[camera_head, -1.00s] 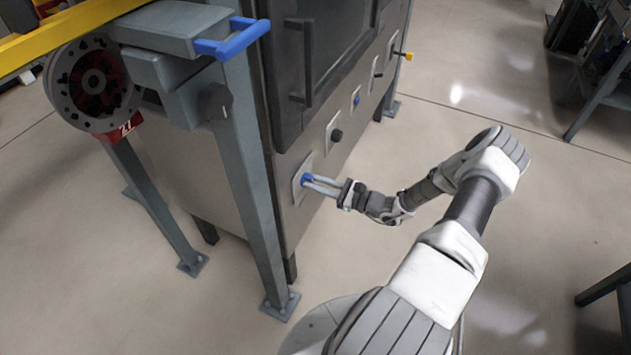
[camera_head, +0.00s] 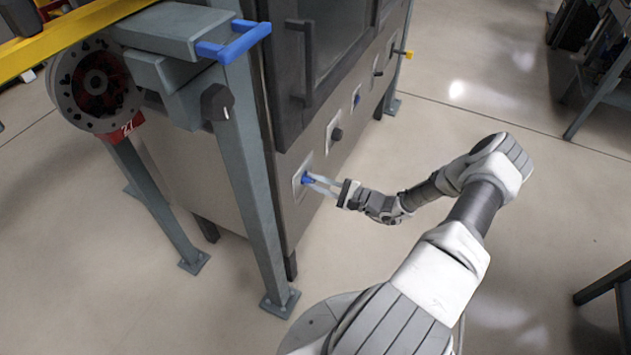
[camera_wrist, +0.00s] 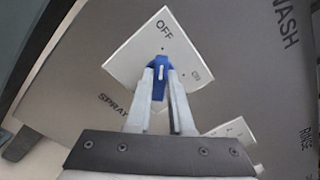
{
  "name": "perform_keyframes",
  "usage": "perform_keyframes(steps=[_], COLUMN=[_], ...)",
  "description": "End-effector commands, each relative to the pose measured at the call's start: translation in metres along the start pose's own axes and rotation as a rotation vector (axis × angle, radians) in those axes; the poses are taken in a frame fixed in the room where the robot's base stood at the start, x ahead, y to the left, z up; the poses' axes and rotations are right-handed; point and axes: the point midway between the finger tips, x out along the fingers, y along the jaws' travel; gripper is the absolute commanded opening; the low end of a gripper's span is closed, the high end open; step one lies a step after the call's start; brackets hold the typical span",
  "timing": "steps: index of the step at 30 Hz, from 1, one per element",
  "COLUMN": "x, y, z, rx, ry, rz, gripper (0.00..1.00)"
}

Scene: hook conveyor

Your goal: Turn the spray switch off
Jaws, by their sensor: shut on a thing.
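The spray switch is a blue knob (camera_head: 306,179) on a pale square plate low on the front of the grey machine. In the wrist view the knob (camera_wrist: 160,64) has a white mark and stands nearly upright in the picture, its upper end towards the word OFF. ON is printed at the plate's right corner, and SPRAY is lettered on the panel at the lower left. My gripper (camera_head: 314,181) is shut on the knob, with one finger on each side. The fingers (camera_wrist: 160,78) hide the lower part of the knob and plate.
Other switches sit in a row on the panel: a black knob (camera_head: 337,134), a blue one (camera_head: 357,99) and more beyond. The floor right of the machine is clear around my arm.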

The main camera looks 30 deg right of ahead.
Motion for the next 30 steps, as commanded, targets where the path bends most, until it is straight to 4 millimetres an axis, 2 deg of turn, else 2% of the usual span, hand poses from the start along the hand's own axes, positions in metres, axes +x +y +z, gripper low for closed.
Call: perform_keyframes(steps=[11,12,16,17,26,30], x=[-0.001,-0.001,-0.001,-0.001,-0.002,-0.014], y=[0.001,0.001,0.001,0.001,0.000,-0.001], z=[-0.001,-0.001,-0.001,-0.001,0.000,0.000], rx=[-0.007,-0.007,-0.006,-0.006,-0.005,-0.006], ry=[0.002,0.002,0.001,0.001,0.001,0.001], rz=[0.002,0.002,0.002,0.002,0.001,0.000], gripper=[0.00,0.24,0.47,0.50,0.50,0.50])
